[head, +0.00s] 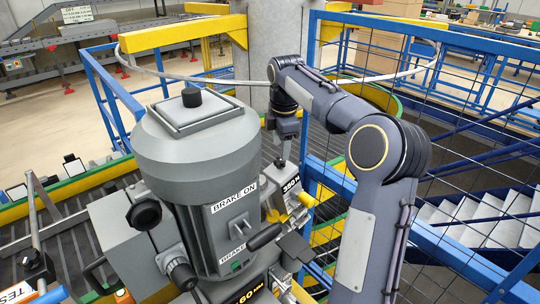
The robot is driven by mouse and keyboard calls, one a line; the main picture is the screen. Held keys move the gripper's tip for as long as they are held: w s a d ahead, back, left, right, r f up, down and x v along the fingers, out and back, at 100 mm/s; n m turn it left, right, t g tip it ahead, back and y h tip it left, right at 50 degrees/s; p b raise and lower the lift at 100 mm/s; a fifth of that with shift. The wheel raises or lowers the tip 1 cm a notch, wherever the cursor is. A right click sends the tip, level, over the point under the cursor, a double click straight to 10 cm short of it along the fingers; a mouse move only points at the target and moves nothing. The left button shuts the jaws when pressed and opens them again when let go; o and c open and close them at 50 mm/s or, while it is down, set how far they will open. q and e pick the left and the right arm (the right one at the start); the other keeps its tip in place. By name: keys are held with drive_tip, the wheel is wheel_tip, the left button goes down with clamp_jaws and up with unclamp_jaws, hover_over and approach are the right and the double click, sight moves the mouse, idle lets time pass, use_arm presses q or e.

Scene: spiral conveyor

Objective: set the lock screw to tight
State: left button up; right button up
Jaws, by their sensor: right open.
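A large grey motor unit (200,150) stands upright in the middle, with BRAKE ON lettering on its side. I cannot tell for sure which part is the lock screw. Candidates are a black knob (145,214) on the left side, a dark ribbed knob (181,274) low on the front, and a yellow piece (306,199) on the right side. My right arm arches over from the right. My left gripper is out of view.
A black handle (265,237) sticks out at the motor's lower right. A blue mesh fence (460,110) and stairs (490,222) stand on the right. A grey column (277,45) rises behind. The dark roller conveyor (70,225) curves around the motor.

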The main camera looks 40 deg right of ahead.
sight(279, 160)
drive_tip(key=shift+w+f, duration=0.2)
drive_tip(key=shift+f, duration=1.05)
drive_tip(key=shift+w+f, duration=0.15)
drive_tip(key=shift+f, duration=1.1)
drive_tip(key=c, duration=1)
